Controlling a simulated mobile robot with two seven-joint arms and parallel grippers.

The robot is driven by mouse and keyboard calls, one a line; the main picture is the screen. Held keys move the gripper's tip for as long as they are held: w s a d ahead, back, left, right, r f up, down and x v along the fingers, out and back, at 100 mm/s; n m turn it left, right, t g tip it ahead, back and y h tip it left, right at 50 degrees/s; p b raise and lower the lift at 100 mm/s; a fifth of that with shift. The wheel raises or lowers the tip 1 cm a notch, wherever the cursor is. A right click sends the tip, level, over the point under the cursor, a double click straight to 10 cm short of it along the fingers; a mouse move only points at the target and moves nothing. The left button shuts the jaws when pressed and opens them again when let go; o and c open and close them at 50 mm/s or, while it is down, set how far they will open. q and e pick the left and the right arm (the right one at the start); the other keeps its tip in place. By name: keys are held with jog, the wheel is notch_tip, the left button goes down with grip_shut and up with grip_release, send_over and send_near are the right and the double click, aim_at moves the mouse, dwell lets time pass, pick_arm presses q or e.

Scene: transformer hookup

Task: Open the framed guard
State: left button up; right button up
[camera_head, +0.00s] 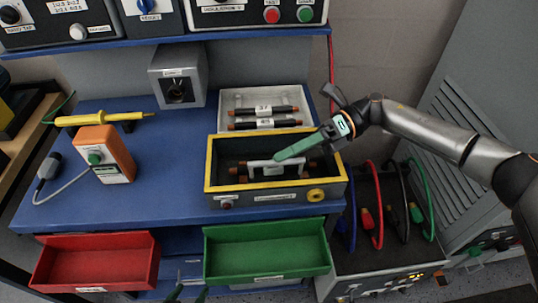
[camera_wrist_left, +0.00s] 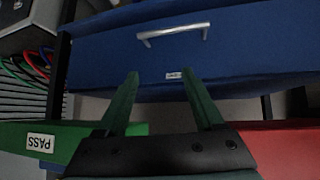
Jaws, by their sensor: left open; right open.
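The framed guard (camera_head: 209,167) shows as a yellow frame lying flat along the top rim of a dark box (camera_head: 262,204) on the blue bench; I cannot tell whether a clear pane fills it. A white handle-like part (camera_head: 254,170) and orange-ended bars (camera_head: 316,170) show within the frame. My right gripper (camera_head: 281,157) reaches in from the right, its green fingers above the white part; contact cannot be told. My left gripper (camera_head: 187,292) is low in front of the bench, between two bins; in the left wrist view (camera_wrist_left: 160,85) it is open and empty, facing a blue drawer (camera_wrist_left: 230,50).
A red bin (camera_head: 95,262) and a green bin (camera_head: 268,250) hang at the bench front. A grey tray (camera_head: 240,98) with dark fuses stands behind the box. An orange tester (camera_head: 105,155) and a yellow probe (camera_head: 100,119) are at left. Coloured cables (camera_head: 374,205) are at right.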

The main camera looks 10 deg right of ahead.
aim_at(269, 161)
jog(key=shift+p+x, duration=0.3)
jog(key=shift+x, duration=1.65)
jog(key=shift+c, duration=0.4)
grip_shut()
